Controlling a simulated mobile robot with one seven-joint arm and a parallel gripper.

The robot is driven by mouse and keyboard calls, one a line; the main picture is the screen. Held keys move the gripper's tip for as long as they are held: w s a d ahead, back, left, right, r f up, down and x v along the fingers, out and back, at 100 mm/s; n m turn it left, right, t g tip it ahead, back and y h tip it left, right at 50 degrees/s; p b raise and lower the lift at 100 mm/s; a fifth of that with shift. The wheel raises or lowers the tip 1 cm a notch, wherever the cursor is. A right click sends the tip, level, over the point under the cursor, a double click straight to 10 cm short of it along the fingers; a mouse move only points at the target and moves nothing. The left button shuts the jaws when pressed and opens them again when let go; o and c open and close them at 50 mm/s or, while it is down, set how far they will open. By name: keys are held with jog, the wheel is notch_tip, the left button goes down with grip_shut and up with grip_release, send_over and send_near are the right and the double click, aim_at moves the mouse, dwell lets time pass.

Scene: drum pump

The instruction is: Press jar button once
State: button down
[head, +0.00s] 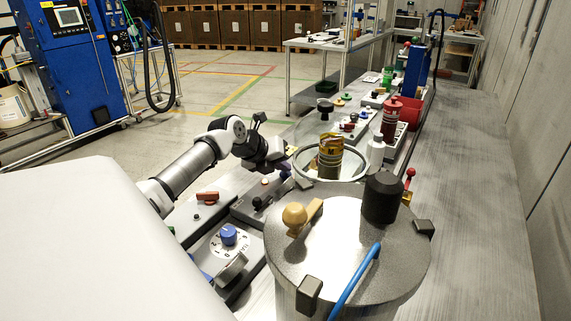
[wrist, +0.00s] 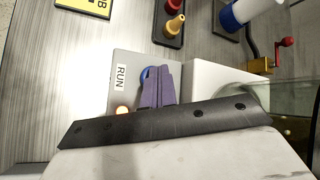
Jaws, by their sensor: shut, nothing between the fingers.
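My gripper (wrist: 155,75) shows in the wrist view as purple fingers held together, with nothing between them. Its tips lie over a blue round button (wrist: 145,72) on a grey panel (wrist: 125,65) labelled RUN. The fingers hide most of this button, and I cannot tell whether they touch it. The jar holds a yellow-brown packet (head: 330,155). The button is not clear in the head view.
A large grey drum (head: 320,235) with a black cap and knobs stands in front. To its left is a panel with a blue dial (head: 228,234) and one with a red handle (head: 207,197). A red-handled crank (wrist: 284,42) is at upper right in the wrist view.

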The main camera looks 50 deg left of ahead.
aim_at(282, 175)
jog(key=shift+r, duration=0.1)
jog(key=shift+r+p, duration=0.55)
jog(key=shift+r, duration=0.25)
jog(key=shift+r+p, duration=1.55)
jog(key=shift+r, duration=1)
